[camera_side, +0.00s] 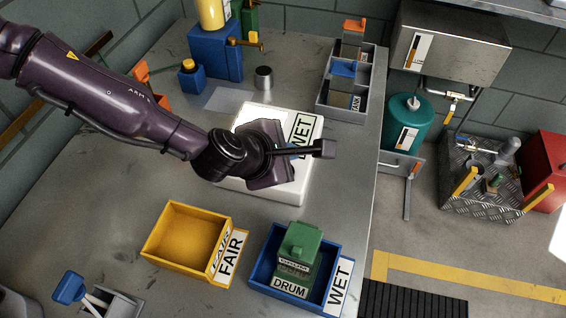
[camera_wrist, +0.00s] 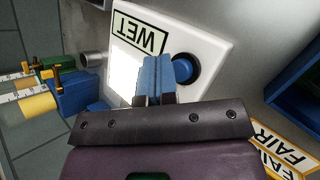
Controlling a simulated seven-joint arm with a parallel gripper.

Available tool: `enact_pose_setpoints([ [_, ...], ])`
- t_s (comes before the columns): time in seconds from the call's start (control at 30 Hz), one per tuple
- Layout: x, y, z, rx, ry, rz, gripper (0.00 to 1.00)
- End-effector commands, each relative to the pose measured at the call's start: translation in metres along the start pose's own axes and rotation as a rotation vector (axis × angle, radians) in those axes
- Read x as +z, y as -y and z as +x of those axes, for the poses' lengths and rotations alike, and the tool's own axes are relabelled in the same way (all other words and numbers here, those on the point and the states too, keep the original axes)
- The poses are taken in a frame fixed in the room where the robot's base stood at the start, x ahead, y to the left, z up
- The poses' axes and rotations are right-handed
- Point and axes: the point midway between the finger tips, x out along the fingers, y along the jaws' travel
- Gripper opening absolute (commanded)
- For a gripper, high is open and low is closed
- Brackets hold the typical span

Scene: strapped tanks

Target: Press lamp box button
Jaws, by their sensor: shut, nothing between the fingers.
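The white lamp box (camera_side: 287,191) lies on the metal bench, with a "WET" label (camera_side: 302,132) at its far right. In the wrist view its face shows a bright lit panel (camera_wrist: 124,76) and a round blue button (camera_wrist: 183,68). My gripper (camera_wrist: 157,62) is shut and empty, its blue fingers side by side over the box. In the wrist view the fingertips are just left of the button. In the side view my wrist and gripper (camera_side: 298,153) cover the middle of the box and hide the button. I cannot tell the height above it.
A yellow "FAIR" bin (camera_side: 187,239) is empty. A blue "WET" bin (camera_side: 262,270) holds a green drum block (camera_side: 299,247). A grey divided tray (camera_side: 327,101), a metal cylinder (camera_side: 264,78) and a blue block (camera_side: 212,52) stand behind. Bench space right of the box is clear.

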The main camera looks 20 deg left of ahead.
Motion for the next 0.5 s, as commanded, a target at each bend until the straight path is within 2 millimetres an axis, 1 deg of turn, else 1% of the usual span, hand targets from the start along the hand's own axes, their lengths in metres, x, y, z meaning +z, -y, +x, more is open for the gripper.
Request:
enact_pose_setpoints([
  [0.5, -0.0046, 0.0045, 0.0061, 0.0, 0.0, 0.0, 0.0],
])
